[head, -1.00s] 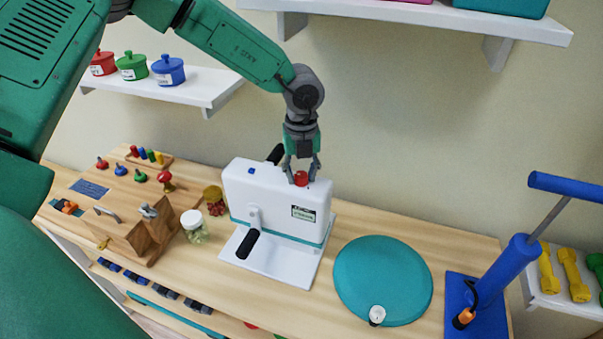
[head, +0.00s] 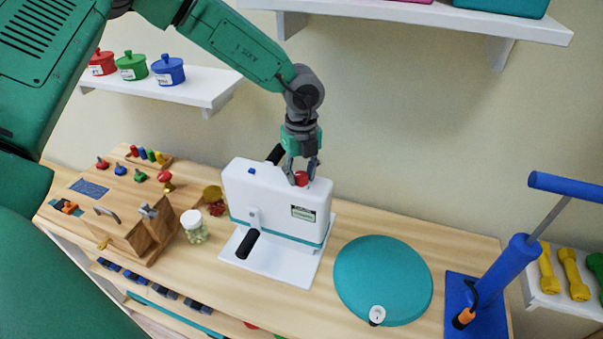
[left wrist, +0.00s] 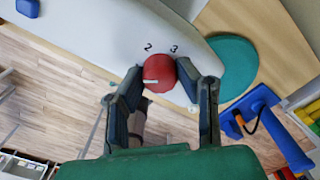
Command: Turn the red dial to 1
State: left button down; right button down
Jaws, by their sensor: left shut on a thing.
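The red dial (head: 302,178) sits on top of a white machine (head: 275,204) with black handles. It also shows in the left wrist view (left wrist: 159,72), with a pale pointer mark on its face and the printed numbers 2 and 3 beside it. A number 1 is not visible. My left gripper (head: 301,176) comes down from above, its two fingers shut on opposite sides of the red dial. In the left wrist view the fingertips (left wrist: 158,76) touch it left and right. My right gripper is not seen.
A teal disc (head: 382,275) lies right of the machine, and a blue pump-like stand (head: 515,265) is farther right. A lidded jar (head: 194,226) and a wooden box (head: 140,232) stand on the left. A white shelf (head: 410,12) hangs above right.

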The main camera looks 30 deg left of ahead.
aim_at(301, 173)
pick_arm(q)
jog(key=c, duration=1.2)
grip_release()
jog(key=shift+f, duration=0.2)
jog(key=shift+w, duration=0.1)
jog(key=shift+a, duration=0.1)
jog(key=shift+r, duration=0.25)
notch_tip(301, 173, up, 11)
jog(key=shift+w+r, duration=0.1)
jog(key=shift+r, duration=0.05)
